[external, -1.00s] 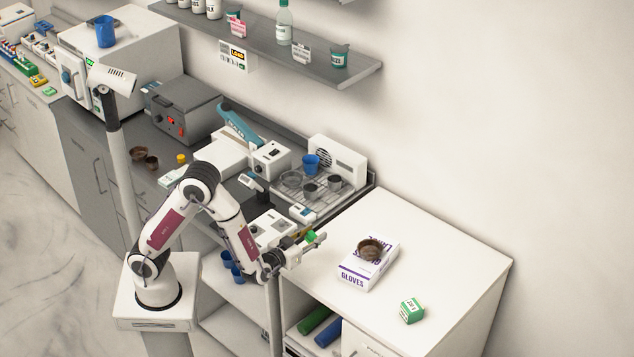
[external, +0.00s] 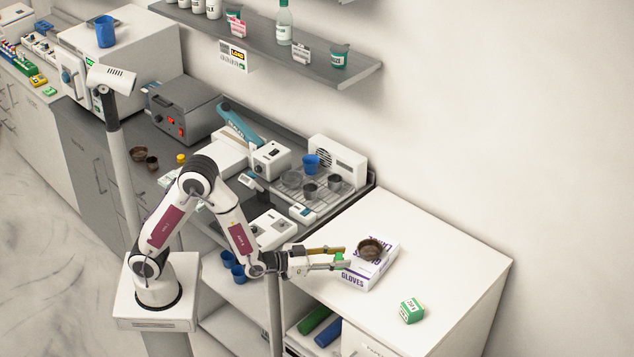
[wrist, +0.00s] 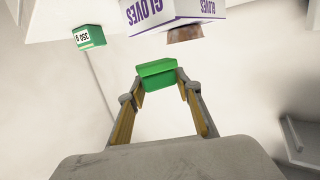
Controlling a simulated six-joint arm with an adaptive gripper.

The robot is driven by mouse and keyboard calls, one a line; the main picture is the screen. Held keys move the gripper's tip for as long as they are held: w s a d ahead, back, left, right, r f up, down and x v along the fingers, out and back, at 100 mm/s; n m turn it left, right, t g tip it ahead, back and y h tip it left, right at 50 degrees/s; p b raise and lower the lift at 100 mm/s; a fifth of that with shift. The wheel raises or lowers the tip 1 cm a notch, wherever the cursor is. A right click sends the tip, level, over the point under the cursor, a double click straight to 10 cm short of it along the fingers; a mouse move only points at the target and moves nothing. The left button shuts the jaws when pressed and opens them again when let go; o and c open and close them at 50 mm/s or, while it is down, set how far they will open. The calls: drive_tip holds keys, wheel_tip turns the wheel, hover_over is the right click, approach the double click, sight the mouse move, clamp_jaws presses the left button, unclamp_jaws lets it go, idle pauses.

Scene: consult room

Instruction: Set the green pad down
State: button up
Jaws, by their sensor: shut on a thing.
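The green pad (wrist: 156,75) is a small bright green block between my fingertips in the wrist view. My gripper (wrist: 157,82) is shut on it. In the external view my gripper (external: 343,257) is over the left edge of the white counter (external: 455,260), just left of the glove box (external: 352,280). Only a little of the green pad (external: 339,258) shows there, mostly hidden by the fingers. I cannot tell exactly how high it is above the counter.
The white glove box carries a brown bowl (external: 370,249). A green and white box (external: 411,311) stands at the front right of the counter. The counter is clear to the right and behind. A drying rack (external: 325,199) with cups stands at the back left.

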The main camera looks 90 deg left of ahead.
drive_tip(key=shift+w+d+f+m+h, duration=0.1)
drive_tip(key=shift+d+f+m+h, duration=0.15)
drive_tip(key=shift+d+m+h, duration=0.7)
drive_tip(key=shift+s+a+f+m+h, duration=0.1)
drive_tip(key=shift+a+m+h, duration=0.05)
drive_tip(key=shift+a+h, duration=0.3)
drive_tip(key=shift+s+a+m+h, duration=0.1)
drive_tip(key=shift+a+h, duration=0.2)
drive_tip(key=shift+a, duration=0.2)
idle(0.4)
